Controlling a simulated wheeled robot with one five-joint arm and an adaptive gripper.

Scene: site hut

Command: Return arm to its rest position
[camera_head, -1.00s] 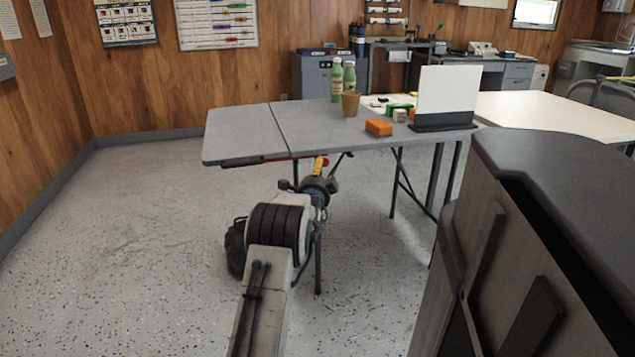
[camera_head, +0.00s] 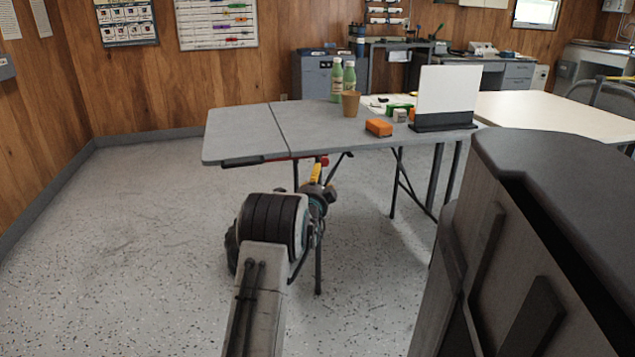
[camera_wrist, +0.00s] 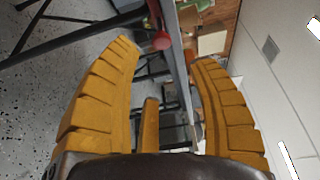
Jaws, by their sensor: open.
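My arm reaches out low over the floor in front of the grey folding table (camera_head: 235,135). I cannot tell how far the fingers are from the edge.
On the table stand two green bottles (camera_head: 349,76), a brown cup (camera_head: 351,103), an orange block (camera_head: 378,127) and a white panel (camera_head: 447,90) on a dark base. A pale table (camera_head: 560,115) stands at the right. The floor at the left (camera_head: 120,230) is clear.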

